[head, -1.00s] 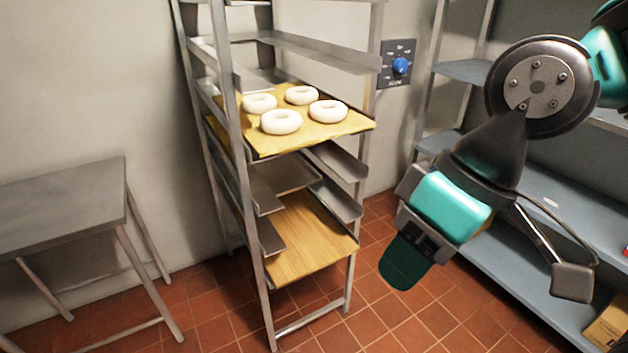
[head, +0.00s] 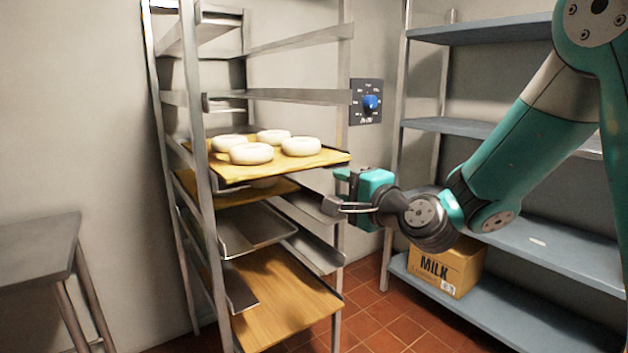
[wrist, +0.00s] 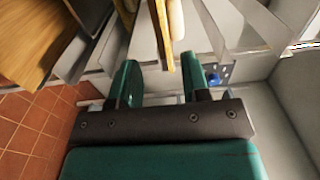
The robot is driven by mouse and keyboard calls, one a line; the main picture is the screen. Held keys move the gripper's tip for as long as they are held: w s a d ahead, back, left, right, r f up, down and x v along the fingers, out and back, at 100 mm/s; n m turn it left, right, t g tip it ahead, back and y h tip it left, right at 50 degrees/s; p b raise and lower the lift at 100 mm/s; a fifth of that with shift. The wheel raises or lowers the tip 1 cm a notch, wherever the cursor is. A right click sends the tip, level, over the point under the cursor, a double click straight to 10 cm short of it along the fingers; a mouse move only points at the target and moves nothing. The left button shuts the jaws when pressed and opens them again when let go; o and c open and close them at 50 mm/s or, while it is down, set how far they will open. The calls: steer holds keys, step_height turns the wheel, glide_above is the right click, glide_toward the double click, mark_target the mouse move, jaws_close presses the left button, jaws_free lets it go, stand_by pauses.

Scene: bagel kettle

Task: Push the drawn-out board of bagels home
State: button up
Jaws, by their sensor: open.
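A yellow board (head: 325,160) with several white bagels (head: 251,154) lies in the metal rack (head: 196,200). Its right end sticks out past the rack's right front upright. My gripper (head: 343,183) is at that end, just below and to the right of the board's corner. It is open with nothing held. In the wrist view, its two teal fingers (wrist: 160,82) stand apart, and the board's edge (wrist: 190,62) shows close to the right finger. I cannot tell whether they touch.
A lower yellow board (head: 228,190) sits beneath, and a bare wooden board (head: 285,305) lies near the bottom. A wall dial (head: 370,103) is behind. Blue shelving (head: 470,124) with a milk carton (head: 447,266) is right; a grey table (head: 38,240) is left.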

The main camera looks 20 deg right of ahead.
mark_target(298, 166)
steer(key=p+x, duration=1.3)
steer(key=x, duration=0.2)
steer(key=shift+w+a+r, duration=0.2)
steer(key=shift+w, duration=0.05)
steer(key=shift+f+p+x, duration=0.2)
steer(key=shift+p+x, duration=0.5)
steer(key=shift+x, duration=0.2)
